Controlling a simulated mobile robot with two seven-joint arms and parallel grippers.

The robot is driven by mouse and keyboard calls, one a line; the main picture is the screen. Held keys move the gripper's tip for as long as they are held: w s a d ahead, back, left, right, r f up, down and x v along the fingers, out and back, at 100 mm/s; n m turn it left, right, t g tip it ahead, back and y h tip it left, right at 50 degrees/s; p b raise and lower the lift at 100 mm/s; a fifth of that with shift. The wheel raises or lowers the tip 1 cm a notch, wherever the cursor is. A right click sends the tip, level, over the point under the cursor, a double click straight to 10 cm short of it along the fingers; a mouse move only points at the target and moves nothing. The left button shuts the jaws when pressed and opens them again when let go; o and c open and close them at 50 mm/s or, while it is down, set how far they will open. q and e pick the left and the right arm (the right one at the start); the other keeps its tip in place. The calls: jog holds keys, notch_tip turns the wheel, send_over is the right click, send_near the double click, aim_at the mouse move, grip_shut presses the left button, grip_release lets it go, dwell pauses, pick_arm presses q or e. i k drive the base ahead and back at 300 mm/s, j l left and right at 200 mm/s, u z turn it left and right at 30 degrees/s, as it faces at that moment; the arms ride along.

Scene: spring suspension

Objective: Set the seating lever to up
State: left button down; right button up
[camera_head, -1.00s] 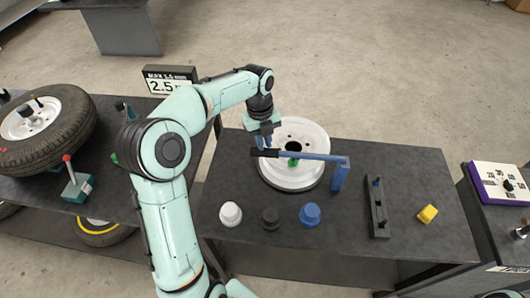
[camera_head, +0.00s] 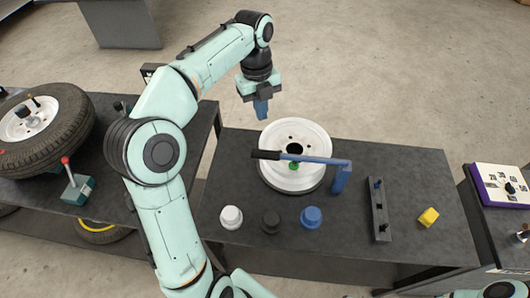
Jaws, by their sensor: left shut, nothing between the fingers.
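A blue lever (camera_head: 318,160) with a black grip (camera_head: 266,155) looks like the seating lever. It reaches left from a blue post (camera_head: 341,179) across a white wheel rim (camera_head: 312,136), with a small green part (camera_head: 294,166) under its arm. The arm looks roughly level. My left gripper (camera_head: 262,114) is shut and empty, pointing down above and behind the rim's left side, apart from the lever. My right gripper is not in view.
White (camera_head: 231,217), black (camera_head: 271,221) and blue (camera_head: 311,217) knobs stand along the bench front. A slotted dark block (camera_head: 379,210) and yellow block (camera_head: 428,217) sit right. A red-knobbed lever (camera_head: 66,163) and tyre (camera_head: 75,130) are left.

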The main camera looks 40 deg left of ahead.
aim_at(260, 154)
jog(key=k, duration=1)
